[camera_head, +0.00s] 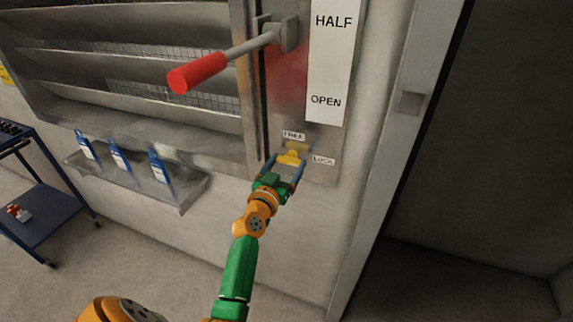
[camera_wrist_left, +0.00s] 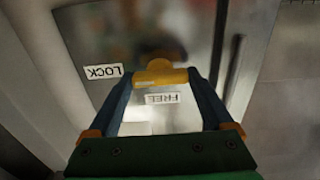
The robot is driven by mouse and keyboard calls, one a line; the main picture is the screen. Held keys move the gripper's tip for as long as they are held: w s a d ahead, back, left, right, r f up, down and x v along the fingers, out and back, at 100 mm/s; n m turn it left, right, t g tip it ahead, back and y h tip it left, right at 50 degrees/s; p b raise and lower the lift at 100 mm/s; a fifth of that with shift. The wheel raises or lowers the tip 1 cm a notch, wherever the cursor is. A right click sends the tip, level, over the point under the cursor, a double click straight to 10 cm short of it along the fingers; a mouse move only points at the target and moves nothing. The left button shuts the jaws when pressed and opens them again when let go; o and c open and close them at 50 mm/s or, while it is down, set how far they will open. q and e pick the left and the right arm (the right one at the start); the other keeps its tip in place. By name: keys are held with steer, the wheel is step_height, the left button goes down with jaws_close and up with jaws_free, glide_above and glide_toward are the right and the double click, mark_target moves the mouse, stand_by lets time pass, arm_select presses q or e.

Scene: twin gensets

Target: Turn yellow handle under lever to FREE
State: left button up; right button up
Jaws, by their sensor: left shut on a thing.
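The yellow handle (camera_head: 291,157) sits on the metal panel below the red-gripped lever (camera_head: 198,72), between the FREE label (camera_head: 293,135) above it and the LOCK label (camera_head: 324,161) to its right. My left gripper (camera_head: 289,163) reaches up to the handle and is shut on it. In the left wrist view the handle (camera_wrist_left: 160,76) lies across between the fingertips of the gripper (camera_wrist_left: 161,82). There the FREE label (camera_wrist_left: 162,98) shows between the fingers and the LOCK label (camera_wrist_left: 103,72) to the left, both upside down. My right gripper is not seen.
A white strip (camera_head: 333,62) marked HALF and OPEN is beside the lever. A small shelf (camera_head: 196,192) with several blue bottles hangs at the left under the louvres (camera_head: 140,60). A blue cart (camera_head: 55,205) stands at far left. A dark doorway (camera_head: 480,150) opens at right.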

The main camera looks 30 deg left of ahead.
arm_select(q)
steer(key=n+p, duration=0.1)
steer(key=n, duration=0.7)
steer(key=shift+n+p, duration=0.3)
steer(key=shift+n, duration=0.1)
steer(key=n, duration=0.4)
steer(key=shift+p, duration=0.3)
steer(key=shift+n, duration=2.5)
steer(key=o, duration=1.1)
steer(key=shift+w, duration=0.1)
steer(key=shift+o, duration=0.2)
